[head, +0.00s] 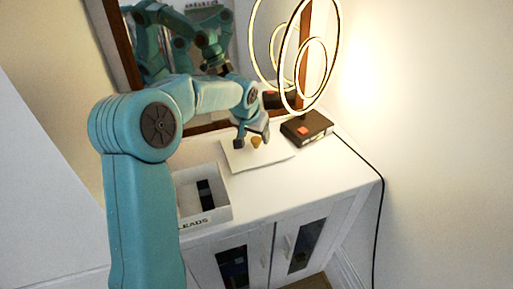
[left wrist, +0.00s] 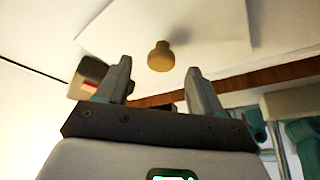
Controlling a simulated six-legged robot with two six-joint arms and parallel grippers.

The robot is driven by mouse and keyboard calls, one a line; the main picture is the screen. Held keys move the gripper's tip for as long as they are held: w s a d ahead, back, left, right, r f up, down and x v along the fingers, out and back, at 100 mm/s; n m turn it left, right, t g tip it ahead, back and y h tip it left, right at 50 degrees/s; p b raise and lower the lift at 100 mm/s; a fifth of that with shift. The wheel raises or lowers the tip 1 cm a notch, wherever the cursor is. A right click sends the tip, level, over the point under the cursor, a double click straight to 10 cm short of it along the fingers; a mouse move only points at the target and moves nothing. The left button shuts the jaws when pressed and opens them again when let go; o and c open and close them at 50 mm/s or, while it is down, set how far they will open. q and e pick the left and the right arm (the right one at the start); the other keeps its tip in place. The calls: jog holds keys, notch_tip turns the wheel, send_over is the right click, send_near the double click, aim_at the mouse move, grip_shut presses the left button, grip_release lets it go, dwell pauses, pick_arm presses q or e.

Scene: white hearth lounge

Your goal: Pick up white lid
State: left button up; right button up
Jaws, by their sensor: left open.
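The white lid (head: 243,159) lies flat on top of the white cabinet, with a small tan knob (head: 256,142) on it. In the left wrist view the lid (left wrist: 112,30) is a pale sheet, and its knob (left wrist: 160,56) shows between the two fingers. My left gripper (head: 253,133) is over the lid, close to the knob. It also shows in the left wrist view (left wrist: 158,68), with its fingers apart and nothing held. I cannot tell whether a finger touches the lid. My right gripper is not in view, apart from possible arm reflections.
An open white box (head: 213,216) labelled "LEADS", with a dark item inside, stands left of the lid. A ring lamp on a dark base (head: 309,127) stands to the right, its black cord (head: 381,215) running down. A brown-framed mirror (head: 126,45) is behind. The cabinet's front right top is clear.

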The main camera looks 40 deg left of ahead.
aim_at(256, 140)
pick_arm(q)
jog(key=shift+x, duration=1.25)
jog(key=shift+r, duration=0.1)
grip_shut()
jog(key=shift+s+d+r, duration=0.1)
jog(key=shift+d+r, duration=0.05)
jog(key=shift+r, duration=0.45)
notch_tip(256, 140, up, 5)
jog(key=shift+r, duration=0.2)
jog(key=s+d+m+b, duration=0.1)
jog(key=s+d, duration=0.3)
jog(key=d, duration=0.4)
jog(key=s+d+m+b, duration=0.1)
jog(key=s+d, duration=0.3)
jog(key=d, duration=0.5)
jog(key=shift+s+d+r+h+b, duration=0.35)
jog(key=shift+h+b, duration=0.05)
jog(key=shift+b, duration=0.4)
